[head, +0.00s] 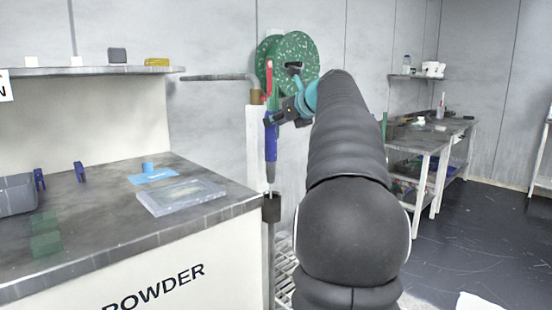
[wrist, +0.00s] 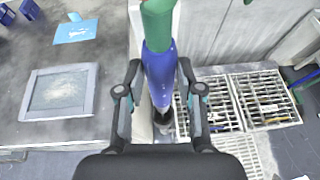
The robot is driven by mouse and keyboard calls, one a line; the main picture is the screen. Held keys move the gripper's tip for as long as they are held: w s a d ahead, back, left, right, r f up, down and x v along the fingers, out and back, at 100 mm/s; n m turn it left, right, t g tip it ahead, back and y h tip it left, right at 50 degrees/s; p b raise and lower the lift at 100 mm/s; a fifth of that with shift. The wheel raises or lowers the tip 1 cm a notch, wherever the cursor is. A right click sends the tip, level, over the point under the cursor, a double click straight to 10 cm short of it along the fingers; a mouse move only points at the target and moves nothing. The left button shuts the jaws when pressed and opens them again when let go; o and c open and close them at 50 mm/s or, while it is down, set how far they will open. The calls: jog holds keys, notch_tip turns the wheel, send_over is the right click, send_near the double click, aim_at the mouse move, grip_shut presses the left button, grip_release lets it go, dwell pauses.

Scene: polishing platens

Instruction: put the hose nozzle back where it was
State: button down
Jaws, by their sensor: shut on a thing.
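The hose nozzle has a blue body (head: 271,140) with a red part on top, and it hangs upright in the head view. My gripper (head: 273,118) is shut on its upper part. In the wrist view the blue nozzle (wrist: 160,75) stands between my two fingers (wrist: 160,66), with a green section above it. A dark cup-shaped holder (head: 271,207) on a post is directly below. The nozzle's thin tip reaches down to the cup's mouth; I cannot tell whether it is inside. The cup is partly hidden behind the nozzle in the wrist view.
A green speckled disc (head: 300,50) is on the wall behind my gripper. A grey-topped counter (head: 100,245) stands left of the holder, with a clear tray (head: 180,197) near its edge. Metal gratings (wrist: 258,97) lie right of the nozzle. A shelf (head: 90,71) is at upper left.

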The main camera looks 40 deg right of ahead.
aim_at(275, 158)
notch_tip(275, 158, down, 6)
jog(key=shift+s+f+b, duration=0.15)
jog(key=shift+f+b, duration=0.05)
jog(key=shift+b, duration=0.2)
jog(key=shift+w+f+b, duration=0.2)
jog(key=shift+f+b, duration=0.3)
jog(key=shift+f, duration=1.9)
jog(key=c, duration=0.7)
grip_release()
jog(key=shift+c, duration=0.2)
jog(key=shift+r, duration=0.25)
jog(key=v, duration=1.2)
jog(key=shift+f, duration=0.1)
